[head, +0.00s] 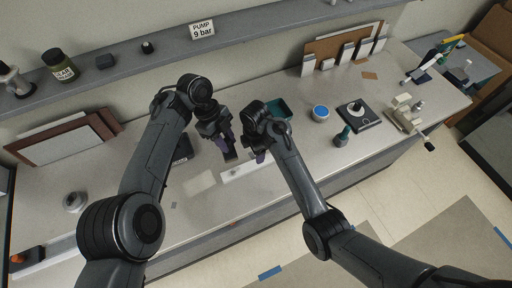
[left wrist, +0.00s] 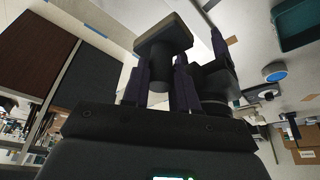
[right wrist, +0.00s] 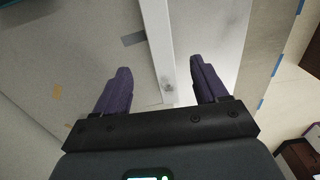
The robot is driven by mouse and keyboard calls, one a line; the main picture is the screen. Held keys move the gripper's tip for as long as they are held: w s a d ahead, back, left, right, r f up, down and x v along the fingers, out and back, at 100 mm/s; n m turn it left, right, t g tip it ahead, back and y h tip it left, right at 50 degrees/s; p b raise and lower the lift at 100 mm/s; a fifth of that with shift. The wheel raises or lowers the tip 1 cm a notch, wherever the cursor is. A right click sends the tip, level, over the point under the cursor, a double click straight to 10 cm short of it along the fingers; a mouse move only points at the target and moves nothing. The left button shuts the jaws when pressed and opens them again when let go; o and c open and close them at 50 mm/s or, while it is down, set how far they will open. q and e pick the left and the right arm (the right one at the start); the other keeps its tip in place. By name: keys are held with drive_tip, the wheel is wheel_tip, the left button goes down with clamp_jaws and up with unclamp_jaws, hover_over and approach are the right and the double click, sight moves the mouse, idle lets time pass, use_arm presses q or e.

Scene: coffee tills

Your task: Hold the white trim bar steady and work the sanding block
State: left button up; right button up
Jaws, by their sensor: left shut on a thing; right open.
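The white trim bar (head: 236,171) lies on the grey counter near its front edge, its far part hidden by my right gripper. It also shows in the right wrist view (right wrist: 157,38). My left gripper (head: 229,147) is shut on the knob of the sanding block (left wrist: 165,36), a dark block with a tan edge. In the head view the block is small and dark, close above the bar; I cannot tell whether they touch. My right gripper (right wrist: 162,87) is open, and the bar's end lies between its fingers, apart from both.
A pale rectangle (head: 199,183) lies left of the bar. A teal tray (head: 283,105), a blue-topped cup (head: 320,114) and a dark square stand (head: 359,114) sit to the right. A round metal item (head: 74,202) stands at left. The counter's front edge is close to the bar.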

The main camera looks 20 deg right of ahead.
sight(252, 166)
wheel_tip(252, 166, down, 10)
drive_tip(key=shift+f, duration=0.15)
idle(0.3)
drive_tip(key=shift+c, duration=0.4)
drive_tip(key=c, duration=1.2)
drive_tip(key=o, duration=0.5)
drive_tip(key=shift+s+f, duration=0.1)
clamp_jaws()
